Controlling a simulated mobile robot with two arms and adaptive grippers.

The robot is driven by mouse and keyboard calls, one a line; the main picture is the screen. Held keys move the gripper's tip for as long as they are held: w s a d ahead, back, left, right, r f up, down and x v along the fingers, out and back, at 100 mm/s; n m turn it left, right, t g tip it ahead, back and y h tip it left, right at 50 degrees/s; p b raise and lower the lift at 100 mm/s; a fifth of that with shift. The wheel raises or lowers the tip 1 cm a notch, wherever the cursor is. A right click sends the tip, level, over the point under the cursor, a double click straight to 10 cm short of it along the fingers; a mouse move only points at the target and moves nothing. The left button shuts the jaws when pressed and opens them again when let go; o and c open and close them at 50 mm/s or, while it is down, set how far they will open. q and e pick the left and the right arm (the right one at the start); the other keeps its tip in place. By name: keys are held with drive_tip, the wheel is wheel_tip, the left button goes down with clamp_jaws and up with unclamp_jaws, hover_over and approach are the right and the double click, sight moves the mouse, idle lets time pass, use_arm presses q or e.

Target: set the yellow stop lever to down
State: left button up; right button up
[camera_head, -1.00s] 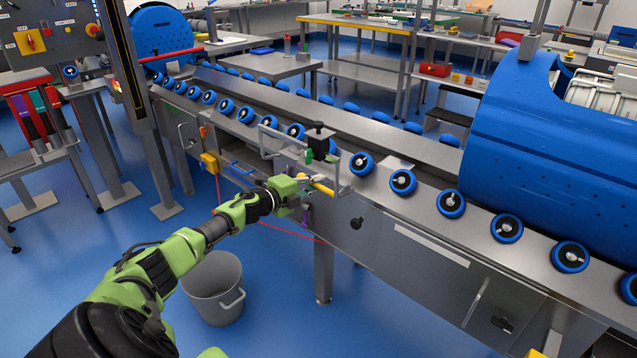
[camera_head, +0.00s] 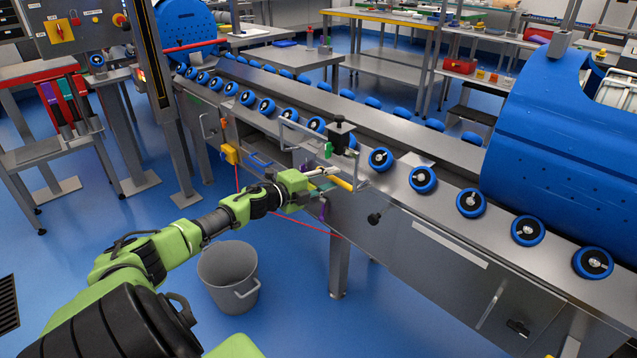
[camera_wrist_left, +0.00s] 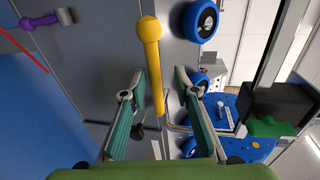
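The yellow stop lever (camera_head: 340,183) is a bar on the near side of the steel conveyor, beside a small bracket. A gap shows at the right finger; whether the left finger touches is unclear. The lever's pivot is hidden. My right gripper is out of view.
Blue rollers (camera_head: 381,159) line the conveyor (camera_head: 400,215). A purple lever (camera_wrist_left: 42,22) is nearby. A grey bucket (camera_head: 228,276) stands on the floor below. A blue drum (camera_head: 560,150) is at right.

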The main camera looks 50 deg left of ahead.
use_arm(q)
drive_tip(key=shift+s+d+r, duration=0.1)
drive_tip(key=shift+s+r, duration=0.15)
drive_tip(key=shift+s, duration=0.55)
drive_tip(key=shift+s+r, duration=0.3)
drive_tip(key=shift+s, duration=0.55)
drive_tip(key=shift+s+d+r, duration=0.1)
drive_tip(key=shift+s+r, duration=0.15)
drive_tip(key=shift+s, duration=0.55)
drive_tip(key=shift+f, duration=0.1)
